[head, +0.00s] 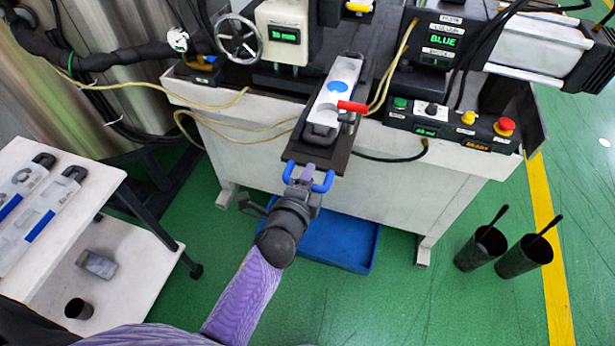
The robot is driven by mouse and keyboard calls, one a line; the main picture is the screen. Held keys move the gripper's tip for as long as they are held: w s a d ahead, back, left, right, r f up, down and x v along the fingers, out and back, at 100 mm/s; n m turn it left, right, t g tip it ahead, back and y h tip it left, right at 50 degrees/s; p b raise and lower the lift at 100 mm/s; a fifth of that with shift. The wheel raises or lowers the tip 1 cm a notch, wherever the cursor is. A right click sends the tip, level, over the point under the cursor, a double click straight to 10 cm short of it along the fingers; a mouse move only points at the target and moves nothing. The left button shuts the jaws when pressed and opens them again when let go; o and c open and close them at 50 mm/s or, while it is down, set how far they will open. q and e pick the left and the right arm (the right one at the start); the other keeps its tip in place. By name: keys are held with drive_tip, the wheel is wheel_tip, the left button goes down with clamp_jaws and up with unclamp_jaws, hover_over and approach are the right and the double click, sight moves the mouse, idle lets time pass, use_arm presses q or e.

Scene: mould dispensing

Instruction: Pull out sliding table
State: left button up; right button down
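The sliding table (332,160) is a dark plate that juts out over the front edge of the white machine bench. A blue U-shaped handle (326,182) is on its front end. A long grey-white mould (345,72) with a blue disc lies on the plate, with a red lever (352,106) at its right side. My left gripper (305,174) is at the middle of the handle, its purple fingertips over the bar. The wrist hides part of the handle, so I cannot tell whether the fingers are closed on it. My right gripper is not in view.
A white cart (130,240) with moulds stands at the left. A blue tray (345,240) lies on the green floor below the sliding table. Two dark cups (480,250) stand at the right. A control box (450,125) and cables (220,138) are on the bench front (400,170).

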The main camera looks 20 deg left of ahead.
use_arm(q)
drive_tip(key=shift+o, duration=1)
drive_tip(key=p+v, duration=0.1)
drive_tip(key=v, duration=0.8)
drive_tip(key=shift+s+r+p, duration=0.15)
drive_tip(key=shift+s+p, duration=0.2)
drive_tip(key=shift+s, duration=0.05)
drive_tip(key=s+a+f+n+g+b, duration=0.1)
drive_tip(key=s+f+n+g, duration=0.5)
drive_tip(key=f, duration=0.7)
drive_tip(key=s+f+n+g+b, duration=0.1)
drive_tip(key=s+f+n+g, duration=0.2)
drive_tip(key=s+f, duration=0.7)
drive_tip(key=s+a+f+n+g, duration=0.2)
drive_tip(key=s+f+n+g, duration=0.1)
drive_tip(key=s, duration=0.4)
drive_tip(key=s+a+f+n+g, duration=0.3)
drive_tip(key=s+f, duration=0.3)
drive_tip(key=shift+s+a+f+n+y+b, duration=0.3)
drive_tip(key=shift+s+n+y, duration=0.05)
drive_tip(key=shift+n+y, duration=0.05)
